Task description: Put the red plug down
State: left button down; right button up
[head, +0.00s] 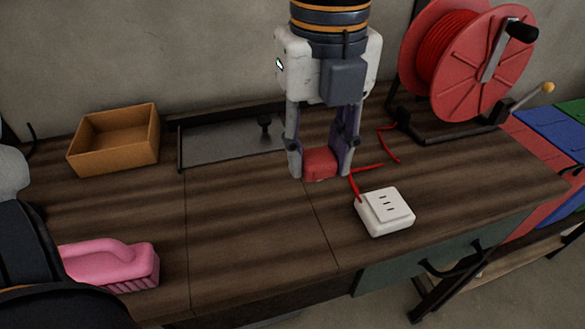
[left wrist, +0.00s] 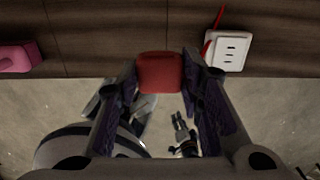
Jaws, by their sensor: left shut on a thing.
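The red plug (head: 320,163) is a small red block between the fingertips of my left gripper (head: 320,170), which points down over the middle of the table. The left gripper is shut on the plug, with one finger on each side. In the left wrist view the plug (left wrist: 160,72) shows between the two fingers near the table edge.
A white socket block (head: 385,212) with a red cord (head: 354,187) sits right of the gripper. A red cable reel (head: 470,60) stands at the back right. An orange box (head: 114,138) and a pink brush (head: 110,263) lie left. The wooden table (head: 240,225) is clear in front.

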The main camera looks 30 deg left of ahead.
pick_arm(q)
send_over(297, 185)
jog(key=f, duration=0.6)
jog(key=shift+s+d+f, duration=0.3)
jog(key=shift+d, duration=0.05)
jog(key=f, duration=0.4)
jog(key=shift+w+a, duration=0.25)
jog(key=shift+a, duration=0.05)
jog(key=shift+r, duration=0.1)
jog(key=shift+f, duration=0.6)
jog(key=c, duration=1.1)
grip_release()
jog(key=shift+r, duration=0.1)
